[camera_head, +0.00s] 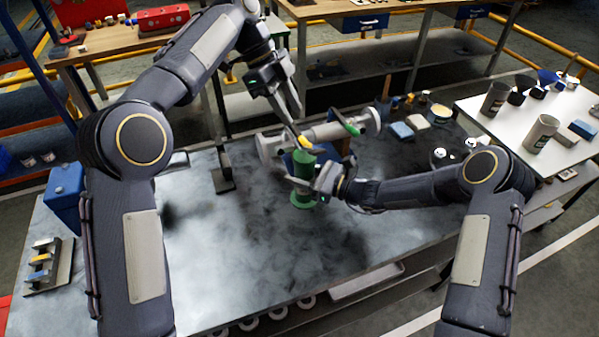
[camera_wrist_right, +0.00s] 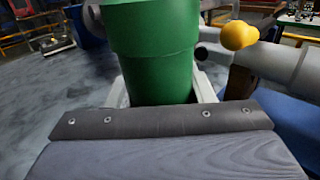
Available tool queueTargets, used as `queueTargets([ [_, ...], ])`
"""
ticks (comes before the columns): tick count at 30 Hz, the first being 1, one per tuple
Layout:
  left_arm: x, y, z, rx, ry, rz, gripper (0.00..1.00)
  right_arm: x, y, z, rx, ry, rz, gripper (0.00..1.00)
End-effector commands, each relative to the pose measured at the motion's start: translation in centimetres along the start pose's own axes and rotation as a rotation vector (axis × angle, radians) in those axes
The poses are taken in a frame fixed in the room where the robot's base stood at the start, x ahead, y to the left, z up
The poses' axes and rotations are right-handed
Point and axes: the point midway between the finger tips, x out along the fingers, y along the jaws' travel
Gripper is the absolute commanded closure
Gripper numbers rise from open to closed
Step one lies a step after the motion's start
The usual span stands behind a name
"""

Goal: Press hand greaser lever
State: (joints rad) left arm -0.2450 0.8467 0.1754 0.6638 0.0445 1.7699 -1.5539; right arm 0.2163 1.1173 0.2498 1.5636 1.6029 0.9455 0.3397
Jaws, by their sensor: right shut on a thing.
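The hand greaser is a green cylinder (camera_head: 302,163), upright, with a wider green foot (camera_head: 302,200) below. My right gripper (camera_head: 308,180) reaches in from the right and is shut on its body. The green body (camera_wrist_right: 155,65) stands between the pale fingers in the right wrist view. A yellow tip (camera_head: 305,142) shows just above the green body, and a rounded yellow knob (camera_wrist_right: 238,35) shows in the wrist view. My left gripper (camera_head: 298,130) points down from above, close to the yellow tip. I cannot tell whether it touches or how far its jaws are apart.
A grey pipe assembly (camera_head: 325,133) with flanged ends lies just behind the greaser. A blue box (camera_head: 65,192) stands at the table's left. A white side table (camera_head: 500,135) holds dark cups at right.

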Motion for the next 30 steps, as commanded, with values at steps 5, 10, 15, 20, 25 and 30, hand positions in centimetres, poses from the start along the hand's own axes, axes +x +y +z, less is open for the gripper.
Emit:
queueTargets([
  [5, -0.7, 0.5, 0.5, -0.107, 0.054, -0.016, 0.89, 0.0, 0.0, 0.0, 0.0, 0.0, 0.0, 1.0],
  [10, -2.8, 2.1, 1.4, -0.456, 0.233, -0.038, 1.0, 0.0, 0.0, 0.0, 0.0, 0.0, -0.001, 1.0],
  [15, -4.8, 3.5, 1.8, -0.787, 0.409, -0.019, 1.0, 0.0, 0.0, 0.0, 0.0, 0.0, 0.0, 1.0],
  [20, -5.8, 4.1, 1.9, -0.946, 0.495, 0.004, 1.0, 0.0, 0.0, 0.0, 0.0, 0.0, 0.0, 1.0],
  [25, -5.9, 4.2, 1.8, -0.969, 0.506, 0.009, 1.0, 0.0, 0.0, 0.0, 0.0, 0.0, 0.0, 1.0],
  [30, -5.8, 4.1, 1.8, -0.967, 0.504, 0.009, 1.0, 0.0, 0.0, 0.0, 0.0, 0.0, 0.0, 1.0],
])
